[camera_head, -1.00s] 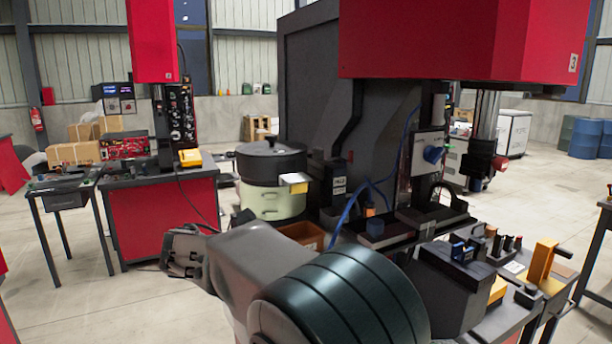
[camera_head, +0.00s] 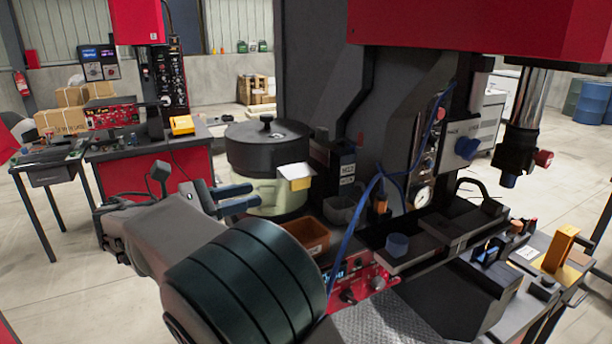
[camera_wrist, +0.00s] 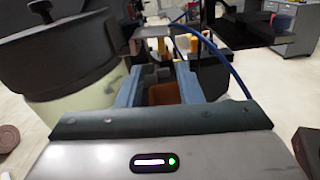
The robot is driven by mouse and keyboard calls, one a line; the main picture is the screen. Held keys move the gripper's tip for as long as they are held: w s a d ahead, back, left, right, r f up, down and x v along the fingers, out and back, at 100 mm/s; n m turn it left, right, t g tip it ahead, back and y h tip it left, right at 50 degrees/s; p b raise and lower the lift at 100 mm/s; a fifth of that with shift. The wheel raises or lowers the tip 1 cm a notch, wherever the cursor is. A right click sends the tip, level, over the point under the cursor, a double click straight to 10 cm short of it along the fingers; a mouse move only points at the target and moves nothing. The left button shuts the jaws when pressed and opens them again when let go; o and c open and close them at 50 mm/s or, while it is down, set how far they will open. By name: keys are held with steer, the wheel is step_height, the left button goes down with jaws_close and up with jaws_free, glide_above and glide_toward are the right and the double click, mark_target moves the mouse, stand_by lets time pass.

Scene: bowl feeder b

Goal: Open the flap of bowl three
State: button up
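A black lidded bowl (camera_head: 268,146) with a round knob sits on a pale green drum (camera_head: 283,199). A flap-like plate (camera_head: 296,172), white on top with a yellow edge, sticks out from its right side. I cannot read a number on this bowl. My gripper (camera_head: 254,195) is in front of the drum, left of the plate and slightly lower. Its two fingers are apart with nothing held. In the wrist view, the open gripper (camera_wrist: 161,70) points past the right side of the black bowl (camera_wrist: 60,50), toward a plate (camera_wrist: 153,32) beyond the fingertips.
An orange-brown bin (camera_head: 300,236) and a grey cup (camera_head: 343,210) stand right of the drum. A blue hose (camera_head: 358,210) rises near them. The red-topped press (camera_head: 450,25) and a gauge (camera_head: 423,195) stand further right. A red control box (camera_head: 357,281) is in front.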

mark_target(310, 181)
steer(key=p+x, duration=0.1)
steer(key=x, duration=1.2)
steer(key=shift+d+p, duration=0.3)
steer(key=shift+d, duration=0.1)
jaws_close()
